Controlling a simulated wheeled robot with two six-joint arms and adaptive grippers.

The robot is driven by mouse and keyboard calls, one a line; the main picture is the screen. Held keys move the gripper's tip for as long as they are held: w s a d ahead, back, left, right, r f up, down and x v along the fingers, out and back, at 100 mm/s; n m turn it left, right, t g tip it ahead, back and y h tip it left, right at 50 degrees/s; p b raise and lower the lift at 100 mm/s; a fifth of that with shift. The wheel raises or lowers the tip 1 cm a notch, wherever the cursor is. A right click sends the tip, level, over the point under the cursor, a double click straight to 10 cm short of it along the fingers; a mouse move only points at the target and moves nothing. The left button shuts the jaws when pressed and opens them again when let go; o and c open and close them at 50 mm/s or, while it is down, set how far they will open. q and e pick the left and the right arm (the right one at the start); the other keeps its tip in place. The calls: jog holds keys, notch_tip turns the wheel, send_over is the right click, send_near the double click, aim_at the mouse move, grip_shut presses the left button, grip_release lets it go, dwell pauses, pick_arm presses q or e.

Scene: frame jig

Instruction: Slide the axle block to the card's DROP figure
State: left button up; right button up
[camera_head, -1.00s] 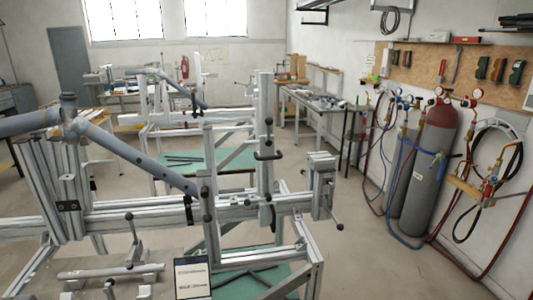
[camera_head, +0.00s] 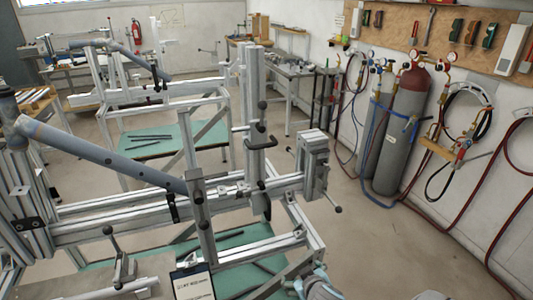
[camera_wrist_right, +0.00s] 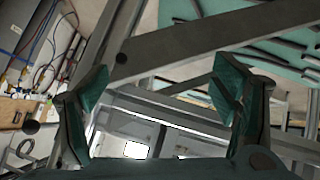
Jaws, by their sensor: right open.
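The jig's long metal rail (camera_head: 130,217) runs across the middle of the head view. A grey block with a lever handle (camera_head: 312,166) sits at its right end, and a clamp with black knobs (camera_head: 262,143) sits on the upright post. I cannot tell for certain which part is the axle block. The card (camera_head: 193,284) is on a dark clipboard at the bottom; its print is too small to read. My right gripper (camera_head: 310,282) is at the bottom edge, below the rail and right of the card. In the wrist view its teal-padded fingers (camera_wrist_right: 160,92) are apart, with nothing between them.
The jig's lower frame bar (camera_head: 268,275) slopes close beside my right gripper. A teal shelf (camera_head: 235,238) with dark bars lies under the rail. Gas cylinders (camera_head: 400,130) and hoses stand by the right wall. Open floor (camera_head: 385,235) lies right of the jig.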

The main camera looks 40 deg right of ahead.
jog(key=w+a+r+m+t+h, duration=0.1)
jog(key=w+r+t, duration=0.2)
jog(key=r, duration=0.9)
jog(key=w+r+m+t, duration=0.1)
jog(key=w+r+t, duration=0.15)
jog(key=r, duration=0.95)
jog(key=t, duration=0.3)
send_near(265, 146)
jog(key=v, duration=0.4)
jog(key=b+x, duration=0.3)
jog(key=x, duration=1.1)
jog(key=shift+w+d+f, duration=0.15)
jog(key=shift+w, duration=0.15)
pick_arm(q)
jog(key=shift+w+f, duration=0.25)
jog(key=shift+f, duration=1)
